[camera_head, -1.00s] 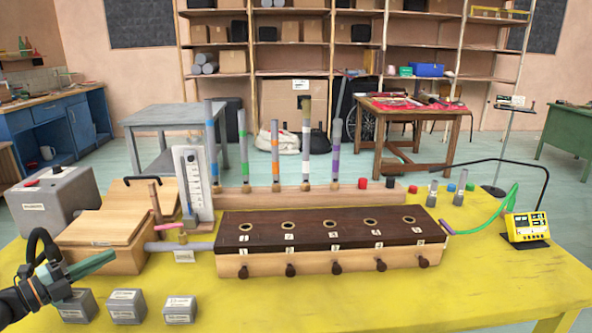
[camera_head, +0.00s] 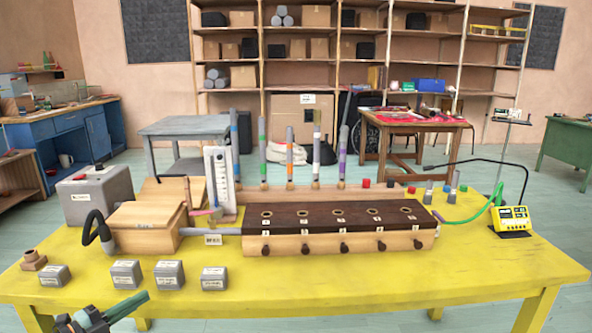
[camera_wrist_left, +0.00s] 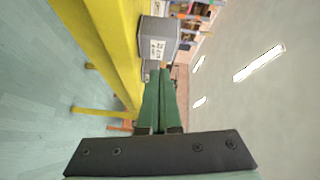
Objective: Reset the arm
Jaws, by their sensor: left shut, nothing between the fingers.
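My left gripper (camera_head: 126,308) shows at the bottom left of the head view, in front of the yellow table's (camera_head: 330,292) near edge. Its green fingers are shut with nothing between them, and they point up and to the right. In the left wrist view the closed fingers (camera_wrist_left: 160,95) point toward a grey labelled block (camera_wrist_left: 160,38) by the table edge, with a visible gap. My right gripper is in neither view.
Several grey labelled blocks (camera_head: 126,274) stand along the table's front left. Behind them are a wooden box (camera_head: 148,226), a grey box (camera_head: 92,194) and a long wooden chest with a dark top (camera_head: 335,215). A yellow meter (camera_head: 513,219) sits at the right. The table's front right is clear.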

